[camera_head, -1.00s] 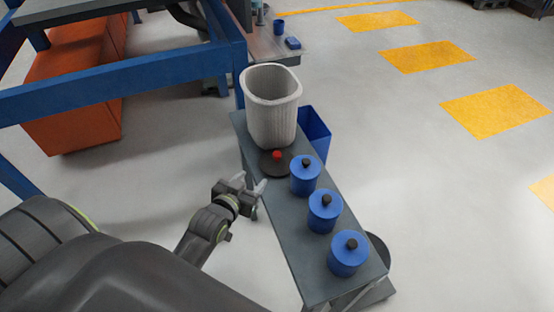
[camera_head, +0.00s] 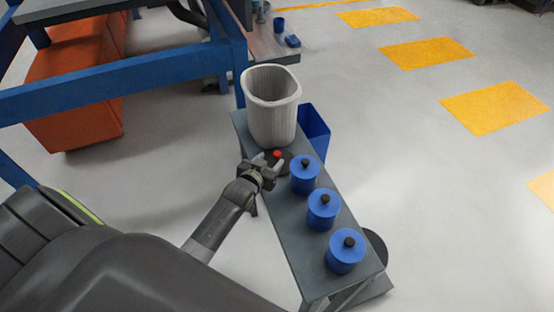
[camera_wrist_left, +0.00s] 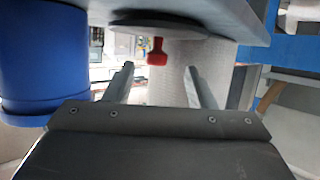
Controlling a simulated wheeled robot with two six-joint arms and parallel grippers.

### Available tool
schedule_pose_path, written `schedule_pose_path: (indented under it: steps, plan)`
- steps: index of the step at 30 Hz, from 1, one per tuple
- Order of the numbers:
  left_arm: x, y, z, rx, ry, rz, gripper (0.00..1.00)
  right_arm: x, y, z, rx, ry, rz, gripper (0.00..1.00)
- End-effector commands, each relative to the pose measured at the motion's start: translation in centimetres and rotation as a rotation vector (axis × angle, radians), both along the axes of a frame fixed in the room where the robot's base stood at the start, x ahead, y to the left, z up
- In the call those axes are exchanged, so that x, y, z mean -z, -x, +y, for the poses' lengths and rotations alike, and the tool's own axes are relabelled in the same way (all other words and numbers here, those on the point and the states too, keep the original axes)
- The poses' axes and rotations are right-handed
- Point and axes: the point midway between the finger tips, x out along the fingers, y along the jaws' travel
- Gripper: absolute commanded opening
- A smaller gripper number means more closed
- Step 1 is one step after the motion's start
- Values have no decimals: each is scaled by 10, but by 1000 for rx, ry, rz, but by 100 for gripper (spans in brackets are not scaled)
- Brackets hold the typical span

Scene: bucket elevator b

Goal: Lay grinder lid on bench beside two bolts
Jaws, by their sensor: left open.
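A dark round lid (camera_head: 289,154) with a red knob (camera_head: 277,154) lies on a narrow grey table, at the foot of a pale ribbed bin. My left gripper (camera_head: 270,163) is at the lid's near left side, open, and covers part of it in the head view. In the left wrist view the picture is upside down. The red knob (camera_wrist_left: 157,52) shows just beyond and between the open fingertips (camera_wrist_left: 159,70), with no grip on it. A bench (camera_head: 272,45) stands at the upper middle of the head view. I cannot make out two bolts. My right gripper is not in view.
The narrow table (camera_head: 300,235) holds the ribbed bin (camera_head: 271,110) and three blue canisters with black knobs, the closest (camera_head: 304,178) right beside the lid. A blue bin (camera_head: 314,130) stands behind. A blue frame beam (camera_head: 110,95) crosses at left. Open floor lies right.

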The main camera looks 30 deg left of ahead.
Motion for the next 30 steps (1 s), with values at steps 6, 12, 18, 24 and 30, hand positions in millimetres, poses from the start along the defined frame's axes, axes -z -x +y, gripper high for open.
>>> schedule_pose_path:
  steps: [6, 12, 18, 24, 30]
  plan:
    - [3, -27, -3, 1, -2, 0, 50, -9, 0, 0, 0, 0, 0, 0]
    - [7, -37, -2, 0, 0, 0, 50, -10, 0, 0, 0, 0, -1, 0]
    - [8, -38, -2, 0, -1, 0, 50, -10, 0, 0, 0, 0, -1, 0]
    - [7, -37, -2, 0, 0, 0, 32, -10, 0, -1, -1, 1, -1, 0]
    - [8, -37, -2, 0, 0, 0, 6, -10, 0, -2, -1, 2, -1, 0]
